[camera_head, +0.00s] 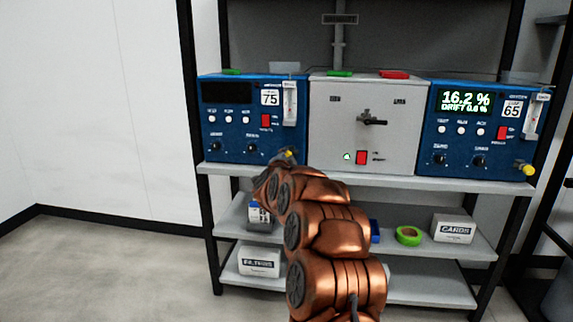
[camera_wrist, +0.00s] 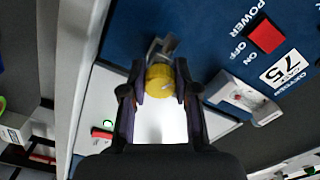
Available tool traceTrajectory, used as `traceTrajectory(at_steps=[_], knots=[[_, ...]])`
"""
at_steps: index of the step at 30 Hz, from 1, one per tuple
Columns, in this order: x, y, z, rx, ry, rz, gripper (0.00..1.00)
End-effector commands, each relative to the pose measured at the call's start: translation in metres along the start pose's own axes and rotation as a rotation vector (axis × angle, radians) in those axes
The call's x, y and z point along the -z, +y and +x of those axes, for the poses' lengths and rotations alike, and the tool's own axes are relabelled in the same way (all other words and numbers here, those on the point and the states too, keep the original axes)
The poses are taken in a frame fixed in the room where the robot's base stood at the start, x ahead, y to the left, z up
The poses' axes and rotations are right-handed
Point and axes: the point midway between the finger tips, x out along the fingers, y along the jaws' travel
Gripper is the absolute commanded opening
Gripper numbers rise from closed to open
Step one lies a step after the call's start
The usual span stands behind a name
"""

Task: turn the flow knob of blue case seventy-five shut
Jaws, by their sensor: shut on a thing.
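Blue case seventy-five (camera_head: 233,140) stands at the left end of the shelf, with a dark display and a white label reading 75. Its yellow flow knob (camera_head: 289,153) is at the lower right of its front, mostly hidden behind my arm in the head view. In the wrist view the yellow knob (camera_wrist: 160,82) sits between the two dark fingers of my gripper (camera_wrist: 159,88), which is shut on it. The red power switch (camera_wrist: 265,36) and the 75 label (camera_wrist: 284,68) show beside it. The flow tube's lower end (camera_wrist: 243,98) is close to the right finger.
A grey case (camera_head: 365,110) with a black handle stands right beside the blue case. Blue case 65 (camera_head: 477,125) with its own yellow knob (camera_head: 527,169) is at the right. Lower shelves hold boxes and green tape (camera_head: 408,235). Floor at left is clear.

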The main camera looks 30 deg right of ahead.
Motion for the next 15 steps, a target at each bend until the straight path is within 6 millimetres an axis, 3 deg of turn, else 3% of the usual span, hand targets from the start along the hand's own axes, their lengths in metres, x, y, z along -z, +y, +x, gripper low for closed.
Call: traceTrajectory(at_steps=[15], knots=[[-0.0016, 0.0016, -0.0002, 0.001, 0.0, 0.497, 0.0]])
